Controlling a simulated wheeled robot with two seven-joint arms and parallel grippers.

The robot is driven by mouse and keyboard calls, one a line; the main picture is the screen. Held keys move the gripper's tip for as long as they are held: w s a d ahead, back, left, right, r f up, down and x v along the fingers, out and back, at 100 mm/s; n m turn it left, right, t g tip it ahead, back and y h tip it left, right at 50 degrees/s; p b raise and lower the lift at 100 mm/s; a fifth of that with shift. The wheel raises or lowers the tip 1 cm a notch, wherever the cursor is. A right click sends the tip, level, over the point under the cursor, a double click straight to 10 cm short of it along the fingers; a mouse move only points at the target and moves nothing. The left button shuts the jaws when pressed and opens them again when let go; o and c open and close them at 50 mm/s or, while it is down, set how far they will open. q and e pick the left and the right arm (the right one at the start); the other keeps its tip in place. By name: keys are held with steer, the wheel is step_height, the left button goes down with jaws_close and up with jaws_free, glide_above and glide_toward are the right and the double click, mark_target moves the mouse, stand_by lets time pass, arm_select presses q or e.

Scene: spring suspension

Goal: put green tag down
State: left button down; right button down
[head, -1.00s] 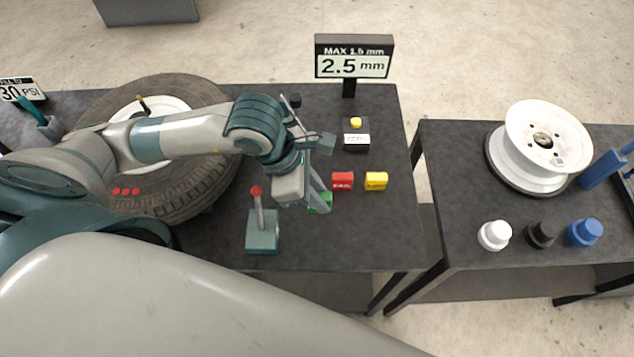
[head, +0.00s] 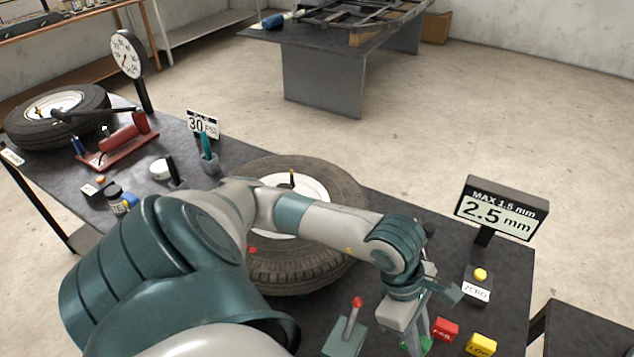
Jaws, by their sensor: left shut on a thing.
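The green tag (head: 428,343) is at the lower right in the head view, on or just above the dark table, mostly hidden behind my gripper. My left gripper (head: 418,338) points down at it and is shut on it. Whether the tag touches the table cannot be told. A red tag (head: 445,329) lies just to its right, and a yellow tag (head: 481,344) lies further right. My right gripper is not in view.
A tire with a white rim (head: 318,188) lies under my left arm. A red-tipped lever on a teal base (head: 345,335) stands left of the gripper. A gauge display reading 2.5 mm (head: 501,211) and a yellow-buttoned ZERO box (head: 477,287) stand behind the tags.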

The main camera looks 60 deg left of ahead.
arm_select(q)
steer(key=w+a+m+g+y+b, duration=0.2)
steer(key=w+m+g+b, duration=0.1)
steer(key=m, duration=0.8)
steer(key=w+a+r+m+g+y+b, duration=0.1)
steer(key=w+a+m+g+y+b, duration=0.1)
steer(key=m, duration=0.8)
steer(key=w+a+g+b, duration=0.1)
steer(key=w+b, duration=0.1)
steer(key=b, duration=0.1)
steer(key=shift+w+r+m, duration=0.25)
steer(key=shift+m, duration=0.15)
steer(key=shift+d, duration=0.1)
